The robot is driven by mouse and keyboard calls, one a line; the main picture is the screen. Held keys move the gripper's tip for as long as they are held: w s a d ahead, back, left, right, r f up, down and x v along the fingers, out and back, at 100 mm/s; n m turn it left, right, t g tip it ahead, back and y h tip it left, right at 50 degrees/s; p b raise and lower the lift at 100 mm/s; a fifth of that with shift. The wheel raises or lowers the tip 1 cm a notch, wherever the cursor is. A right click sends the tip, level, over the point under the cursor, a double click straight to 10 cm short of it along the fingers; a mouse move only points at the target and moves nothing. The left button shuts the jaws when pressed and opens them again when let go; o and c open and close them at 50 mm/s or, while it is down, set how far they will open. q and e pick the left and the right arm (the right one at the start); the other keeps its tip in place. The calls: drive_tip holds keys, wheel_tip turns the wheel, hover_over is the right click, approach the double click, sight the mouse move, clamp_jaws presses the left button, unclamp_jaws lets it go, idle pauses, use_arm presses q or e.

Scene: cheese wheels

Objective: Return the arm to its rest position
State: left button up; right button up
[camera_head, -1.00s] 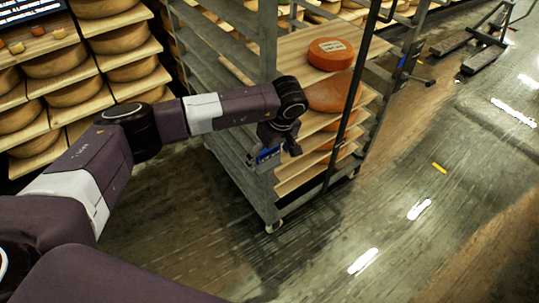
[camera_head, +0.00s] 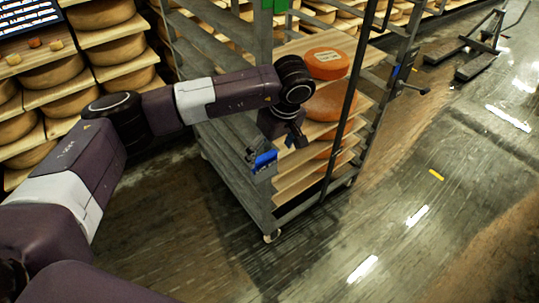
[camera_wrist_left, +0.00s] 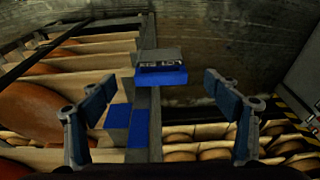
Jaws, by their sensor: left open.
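My left arm (camera_head: 75,175) comes in from the left in the head view and bends down at a black joint. My left gripper (camera_head: 278,160) hangs below that joint, in front of the metal rack's post. In the left wrist view my left gripper (camera_wrist_left: 160,128) shows its two blue-lined fingers spread wide with nothing held. A blue and grey device (camera_head: 264,160) is close by on the rack's post; it also shows between the fingers in the left wrist view (camera_wrist_left: 160,75). Whether the fingers touch it I cannot tell. My right gripper is not in view.
The wheeled metal rack (camera_head: 255,205) holds wooden boards with orange cheese wheels (camera_head: 327,64). Shelves with many cheese wheels (camera_head: 107,47) stand at the left and back. A pallet jack (camera_head: 475,50) is at the upper right. The wet floor (camera_head: 400,220) at right is clear.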

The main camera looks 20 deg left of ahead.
sight(266, 164)
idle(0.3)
use_arm(q)
drive_tip(key=x, duration=0.8)
drive_tip(key=shift+r+p, duration=0.55)
drive_tip(key=shift+r, duration=0.05)
